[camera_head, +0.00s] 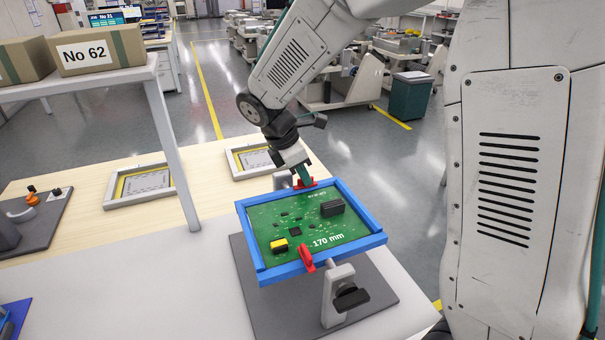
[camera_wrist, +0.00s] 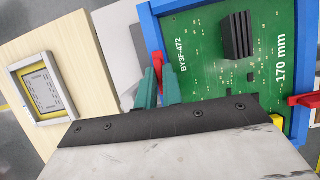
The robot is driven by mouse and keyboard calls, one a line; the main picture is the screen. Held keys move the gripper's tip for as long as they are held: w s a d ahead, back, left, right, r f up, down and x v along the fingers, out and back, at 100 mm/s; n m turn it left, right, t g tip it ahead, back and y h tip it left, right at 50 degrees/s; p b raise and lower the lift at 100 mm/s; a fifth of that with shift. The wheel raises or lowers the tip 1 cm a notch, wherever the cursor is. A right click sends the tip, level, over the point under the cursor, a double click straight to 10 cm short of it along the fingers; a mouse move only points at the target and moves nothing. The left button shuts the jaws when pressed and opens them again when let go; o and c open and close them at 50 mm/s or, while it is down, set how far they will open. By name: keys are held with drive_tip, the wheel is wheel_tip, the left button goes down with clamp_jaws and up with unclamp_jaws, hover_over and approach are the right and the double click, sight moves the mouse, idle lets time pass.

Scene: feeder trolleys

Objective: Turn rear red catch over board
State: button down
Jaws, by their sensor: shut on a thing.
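The green board (camera_head: 285,222), marked 170 mm, lies in a blue frame (camera_head: 362,208) on a stand. The rear red catch (camera_head: 313,182) is at the frame's far rail, and it also shows in the wrist view (camera_wrist: 157,63). It looks roughly lined up along that rail, not reaching over the board. My gripper (camera_head: 302,177) is shut on this catch. In the wrist view its teal fingers (camera_wrist: 158,88) stand either side of it and hide its lower part. The front red catch (camera_head: 306,258) lies across the near rail, its inner end at the board's edge.
A black block (camera_head: 332,208) and a yellow-black part (camera_head: 280,245) stand on the board. A clamp with a dark knob (camera_head: 350,298) is at the frame's near side. Framed plates (camera_head: 140,186) lie on the wooden tabletop. A shelf with boxes (camera_head: 97,50) stands at the left.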

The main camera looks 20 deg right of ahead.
drive_tip(key=m, duration=0.2)
drive_tip(key=m+g, duration=0.1)
drive_tip(key=m, duration=0.1)
drive_tip(key=shift+w+g, duration=0.15)
drive_tip(key=shift+g, duration=0.15)
drive_tip(key=m, duration=0.2)
drive_tip(key=m+g+y, duration=0.1)
drive_tip(key=m, duration=0.1)
drive_tip(key=shift+w+d+m+g, duration=0.1)
drive_tip(key=shift+m+g, duration=0.2)
drive_tip(key=shift+m, duration=0.1)
drive_tip(key=m+y, duration=0.1)
drive_tip(key=m, duration=0.1)
drive_tip(key=m+y, duration=0.1)
drive_tip(key=m, duration=0.1)
drive_tip(key=shift+d+m+g, duration=0.15)
drive_tip(key=shift+m+g, duration=0.15)
drive_tip(key=shift+g, duration=0.1)
drive_tip(key=shift+w+d+m+y, duration=0.1)
drive_tip(key=shift+m+y, duration=0.7)
drive_tip(key=shift+m, duration=1.2)
drive_tip(key=c, duration=1.5)
unclamp_jaws()
drive_tip(key=shift+c, duration=0.2)
